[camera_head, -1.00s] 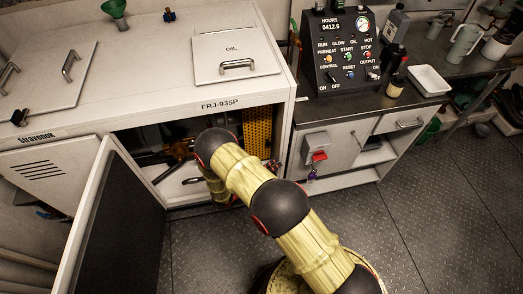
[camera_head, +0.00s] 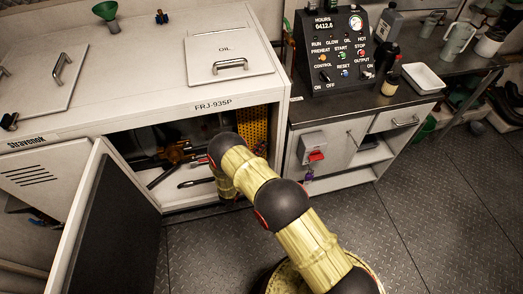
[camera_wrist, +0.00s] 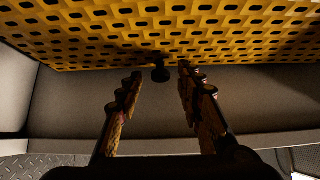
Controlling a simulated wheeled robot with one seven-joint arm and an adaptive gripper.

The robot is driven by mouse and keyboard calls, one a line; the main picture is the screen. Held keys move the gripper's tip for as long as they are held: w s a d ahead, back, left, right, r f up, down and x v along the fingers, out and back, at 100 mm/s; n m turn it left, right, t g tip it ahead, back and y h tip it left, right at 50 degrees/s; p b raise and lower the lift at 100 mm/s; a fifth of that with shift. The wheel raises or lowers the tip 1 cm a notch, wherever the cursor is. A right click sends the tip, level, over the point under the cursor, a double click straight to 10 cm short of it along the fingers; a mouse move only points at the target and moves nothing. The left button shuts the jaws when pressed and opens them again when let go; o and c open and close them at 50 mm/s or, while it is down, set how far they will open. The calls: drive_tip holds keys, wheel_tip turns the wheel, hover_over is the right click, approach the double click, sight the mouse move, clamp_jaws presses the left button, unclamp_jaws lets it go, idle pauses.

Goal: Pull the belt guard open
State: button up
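The belt guard (camera_head: 253,127) is a yellow perforated panel inside the open cabinet, at the right of its opening in the head view. In the wrist view the belt guard (camera_wrist: 230,30) fills the top of the picture. A small dark knob (camera_wrist: 160,74) shows at its lower edge. My gripper (camera_wrist: 160,84) is open, with one finger on each side of the knob in the picture. I see no contact, and the depth between them is hard to judge. In the head view my own arm hides the gripper and part of the guard.
The cabinet door (camera_head: 105,225) stands open at the left. Dark and orange machine parts (camera_head: 178,153) lie inside the bay. A control panel (camera_head: 340,50) stands on the counter at the right, above a red switch (camera_head: 316,155). The floor (camera_head: 430,200) at the right is clear.

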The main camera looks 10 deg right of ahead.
drive_tip(key=shift+w+d, duration=0.15)
drive_tip(key=shift+w, duration=0.05)
drive_tip(key=shift+c, duration=0.7)
drive_tip(key=c, duration=0.7)
clamp_jaws()
